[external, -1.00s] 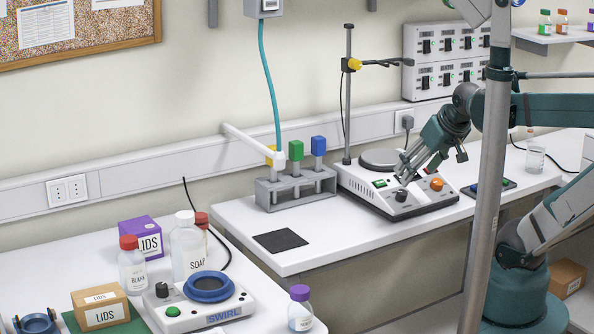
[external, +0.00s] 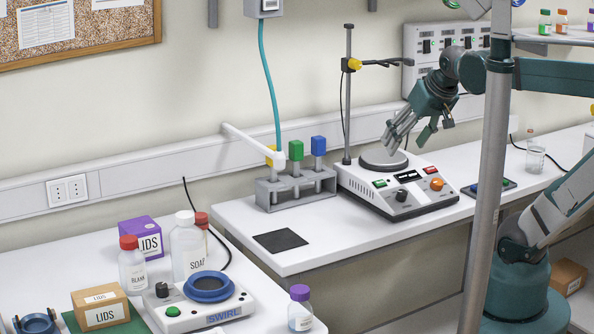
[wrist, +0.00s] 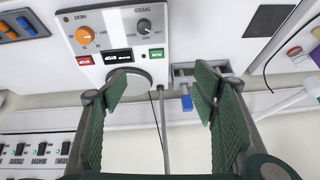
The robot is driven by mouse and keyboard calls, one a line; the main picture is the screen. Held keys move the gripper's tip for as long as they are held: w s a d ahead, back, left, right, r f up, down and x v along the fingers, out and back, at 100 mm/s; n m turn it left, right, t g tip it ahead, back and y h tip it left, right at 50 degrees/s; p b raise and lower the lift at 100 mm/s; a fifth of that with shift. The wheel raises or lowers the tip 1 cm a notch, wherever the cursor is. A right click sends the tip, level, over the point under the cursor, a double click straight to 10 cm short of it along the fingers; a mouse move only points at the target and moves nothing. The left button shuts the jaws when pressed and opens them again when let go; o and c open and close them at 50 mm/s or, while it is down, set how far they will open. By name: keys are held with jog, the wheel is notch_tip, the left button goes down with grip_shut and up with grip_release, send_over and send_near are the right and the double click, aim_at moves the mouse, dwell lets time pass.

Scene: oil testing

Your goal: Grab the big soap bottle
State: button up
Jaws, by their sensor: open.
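The big soap bottle (external: 188,249) is white and translucent with a white cap and the word SOAP. It stands upright on the left bench in the external view, between a smaller red-capped bottle (external: 132,264) and another red-capped bottle (external: 203,222) partly behind it. My gripper (external: 391,148) is far to the right of it, above the hotplate stirrer (external: 400,185). In the wrist view my gripper (wrist: 158,92) has its green fingers wide apart with nothing between them. I cannot make out the soap bottle in the wrist view.
The SWIRL shaker (external: 200,300) stands in front of the soap bottle. A tube rack (external: 296,187) and a clamp stand (external: 348,95) stand between my gripper and the bottle. A purple-capped bottle (external: 300,308) is at the front edge.

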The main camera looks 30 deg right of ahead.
jog(key=w+a+r+m+g+y+p, duration=0.1)
jog(key=w+a+r+m+p, duration=0.2)
jog(key=a, duration=0.4)
jog(key=w+a+r+m+g+p, duration=0.1)
jog(key=w+a+r+p, duration=0.2)
jog(key=w+a, duration=0.35)
jog(key=m+g+h+p, duration=0.1)
jog(key=m+g+p, duration=0.3)
jog(key=m+p, duration=0.8)
send_over(185, 214)
jog(key=p, duration=0.3)
notch_tip(185, 214, down, 8)
jog(key=n, duration=0.3)
jog(key=shift+r, duration=0.1)
jog(key=shift+g, duration=0.3)
notch_tip(185, 214, down, 4)
jog(key=shift+f, duration=0.7)
jog(key=shift+s+f, duration=0.1)
jog(key=shift+f, duration=3.3)
jog(key=shift+f, duration=0.1)
